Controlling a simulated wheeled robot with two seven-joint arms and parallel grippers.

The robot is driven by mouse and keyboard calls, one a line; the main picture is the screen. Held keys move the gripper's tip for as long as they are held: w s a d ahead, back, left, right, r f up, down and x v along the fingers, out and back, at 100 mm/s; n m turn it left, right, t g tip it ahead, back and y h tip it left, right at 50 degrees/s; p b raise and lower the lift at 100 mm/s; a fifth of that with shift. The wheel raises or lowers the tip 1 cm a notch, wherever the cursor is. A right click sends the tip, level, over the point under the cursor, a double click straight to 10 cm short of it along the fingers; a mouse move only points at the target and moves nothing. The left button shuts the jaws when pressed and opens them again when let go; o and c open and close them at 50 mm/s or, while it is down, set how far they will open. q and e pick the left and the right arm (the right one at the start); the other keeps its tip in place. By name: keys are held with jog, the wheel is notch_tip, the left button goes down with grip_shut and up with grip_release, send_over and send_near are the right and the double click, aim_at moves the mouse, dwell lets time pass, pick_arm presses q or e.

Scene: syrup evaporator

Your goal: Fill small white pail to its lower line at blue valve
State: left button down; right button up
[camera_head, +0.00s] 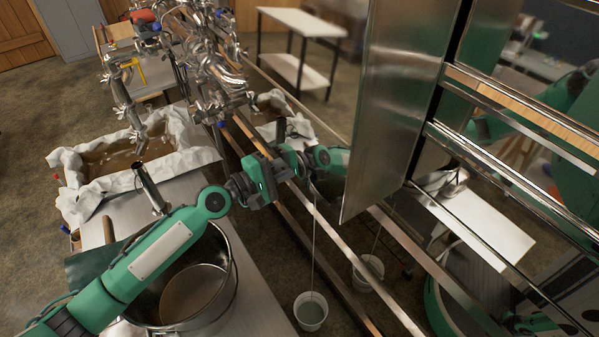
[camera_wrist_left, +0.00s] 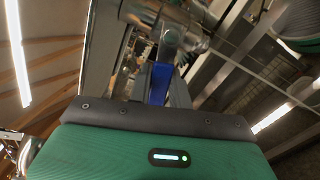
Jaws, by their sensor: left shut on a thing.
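A small white pail (camera_head: 310,312) stands low at the bottom centre of the head view, open side up. A thin line, like a stream, runs from near my left gripper down into it. Greyish liquid shows inside; I cannot make out its lines. My left gripper (camera_head: 333,160) is at the valve area beside the steel panel, its fingertips mostly hidden. In the left wrist view the blue valve handle (camera_wrist_left: 160,84) lies straight ahead of the gripper's body, and the gripper is shut on it. My right gripper is not in view.
Another white pail shape (camera_head: 367,273) with a thin line above it shows behind the rails; it may be a reflection. A tall steel panel (camera_head: 392,100) stands just right of my gripper. A large steel pot (camera_head: 228,290) and a cloth-lined pan (camera_head: 80,172) are at left.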

pick_arm(q)
jog(key=shift+w+a+r+m+b, duration=0.1)
jog(key=shift+w+r+m+b, duration=0.1)
jog(key=shift+r+m, duration=0.5)
jog(key=shift+w+a+r+m+b, duration=0.1)
jog(key=shift+r+m+b, duration=0.1)
jog(key=shift+r+m, duration=0.45)
jog(key=shift+f, duration=0.1)
jog(key=shift+w+m, duration=0.1)
jog(key=shift+m, duration=0.15)
jog(key=c, duration=1.6)
grip_release()
jog(key=shift+o, duration=0.2)
jog(key=shift+w+f, duration=0.15)
jog(key=shift+f, duration=0.15)
